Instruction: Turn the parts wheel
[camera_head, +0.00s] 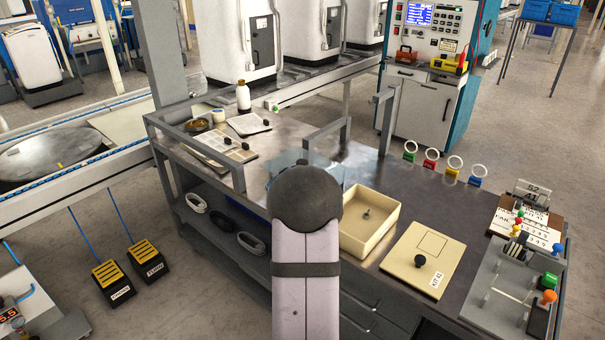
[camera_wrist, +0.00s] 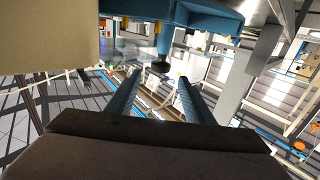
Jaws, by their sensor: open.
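A large round dark-grey disc (camera_head: 55,158), which looks like the parts wheel, lies flat at the left in the head view, with a small yellow mark on it. A blue-edged rail passes in front of it, and the left picture edge cuts it off. My gripper (camera_wrist: 158,79) is open in the wrist view, its two long fingers apart with nothing held. A small dark round piece (camera_wrist: 160,68) shows beyond the fingertips, under a blue structure. In the head view my arm hides the gripper, over the bench and well to the right of the disc.
The metal bench (camera_head: 375,160) carries a cream open box (camera_head: 390,228), a cream lidded plate with a black knob (camera_head: 421,261), papers and a bottle (camera_head: 243,97). Upright frames (camera_head: 330,135) stand on it. Two foot pedals (camera_head: 148,259) sit on the floor below the disc.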

